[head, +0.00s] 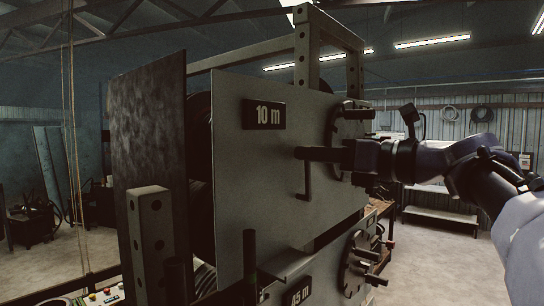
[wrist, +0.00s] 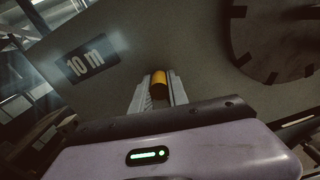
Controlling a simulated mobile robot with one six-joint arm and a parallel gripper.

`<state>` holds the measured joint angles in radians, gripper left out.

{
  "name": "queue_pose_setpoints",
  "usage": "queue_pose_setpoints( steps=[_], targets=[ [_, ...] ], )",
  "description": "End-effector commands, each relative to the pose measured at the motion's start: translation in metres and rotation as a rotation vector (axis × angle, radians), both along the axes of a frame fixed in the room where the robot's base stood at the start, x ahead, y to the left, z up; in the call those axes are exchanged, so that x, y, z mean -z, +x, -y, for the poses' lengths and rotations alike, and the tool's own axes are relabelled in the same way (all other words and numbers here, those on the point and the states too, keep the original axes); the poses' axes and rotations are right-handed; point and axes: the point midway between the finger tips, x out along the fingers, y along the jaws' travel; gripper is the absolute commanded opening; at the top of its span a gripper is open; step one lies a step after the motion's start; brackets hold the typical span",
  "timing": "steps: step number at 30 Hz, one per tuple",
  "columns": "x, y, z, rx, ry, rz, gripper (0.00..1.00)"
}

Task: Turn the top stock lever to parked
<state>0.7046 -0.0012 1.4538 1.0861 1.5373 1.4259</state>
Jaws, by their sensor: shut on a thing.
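The top stock panel (head: 262,185) is a grey plate with a black "10 m" label (head: 265,115); the label also shows in the wrist view (wrist: 86,58). My gripper (head: 312,154) reaches in from the right, close in front of this panel, right of and below the label. In the wrist view my gripper (wrist: 159,97) is shut on a yellow-orange cylindrical grip (wrist: 159,78), seemingly the lever's handle. A thin dark rod (head: 308,182) hangs below my fingertips in the head view. The lever's pivot and any parked mark cannot be made out.
A dark notched disc (head: 338,135) sits on the panel behind my gripper; it shows at upper right in the wrist view (wrist: 275,42). A dark upright plate (head: 147,135) and a steel post (head: 150,240) stand left.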

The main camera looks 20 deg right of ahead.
Motion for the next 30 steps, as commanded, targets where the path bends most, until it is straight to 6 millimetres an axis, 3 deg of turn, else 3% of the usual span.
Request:
queue_pose_setpoints(
  steps=[30],
  targets=[
    [0.036,-0.032,-0.048,-0.001,-0.68,0.451,0.0]
  ],
)
